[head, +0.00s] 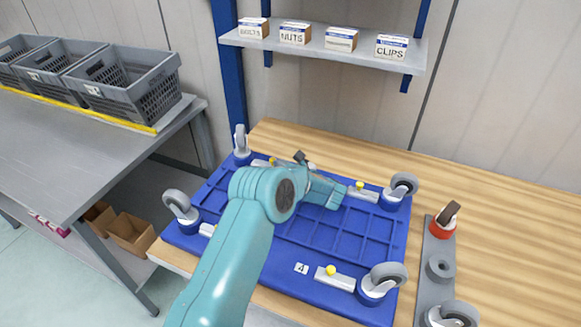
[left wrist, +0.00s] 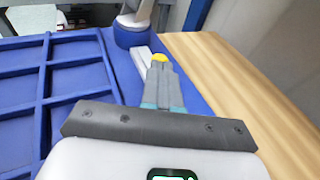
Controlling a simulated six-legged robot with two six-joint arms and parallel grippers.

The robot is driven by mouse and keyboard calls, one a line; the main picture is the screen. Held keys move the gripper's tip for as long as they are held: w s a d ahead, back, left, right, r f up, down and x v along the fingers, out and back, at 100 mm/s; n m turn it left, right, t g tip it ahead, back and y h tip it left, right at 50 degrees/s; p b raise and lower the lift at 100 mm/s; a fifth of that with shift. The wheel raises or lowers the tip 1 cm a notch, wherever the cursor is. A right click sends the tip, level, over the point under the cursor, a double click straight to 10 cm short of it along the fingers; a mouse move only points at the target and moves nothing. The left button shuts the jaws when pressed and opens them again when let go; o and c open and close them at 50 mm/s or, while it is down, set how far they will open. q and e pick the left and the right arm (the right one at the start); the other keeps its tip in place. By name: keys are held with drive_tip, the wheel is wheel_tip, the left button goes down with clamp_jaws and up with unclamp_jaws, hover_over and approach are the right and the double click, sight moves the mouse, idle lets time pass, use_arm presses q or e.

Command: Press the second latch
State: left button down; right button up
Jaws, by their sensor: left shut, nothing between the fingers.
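A blue dolly base (head: 345,243) lies wheels-up on the wooden bench. Latches with yellow buttons sit beside its grey casters. The far-left latch (head: 262,163) has a yellow button (head: 272,160); the far-right latch (head: 362,192), front-right latch (head: 335,278) and front-left latch (head: 207,230) also show. My left gripper (head: 287,165) is shut and empty at the far-left latch, partly hidden by my arm. In the left wrist view its closed fingertips (left wrist: 160,66) are right at the yellow button (left wrist: 159,57); I cannot tell whether they touch. My right gripper is not in view.
Far-left caster (head: 241,142) stands just beyond that latch. A shelf (head: 320,47) with labelled boxes hangs behind. Grey crates (head: 125,85) stand on the left table. Bench behind the dolly is clear.

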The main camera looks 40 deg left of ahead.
use_arm(q)
drive_tip(key=shift+a, duration=0.25)
drive_tip(key=shift+a+f+b, duration=0.15)
drive_tip(key=shift+a+b, duration=0.1)
drive_tip(key=shift+b, duration=0.1)
drive_tip(key=shift+s+a+b, duration=0.35)
drive_tip(key=shift+a+b, duration=0.35)
drive_tip(key=shift+b, duration=0.15)
drive_tip(key=shift+r, duration=0.25)
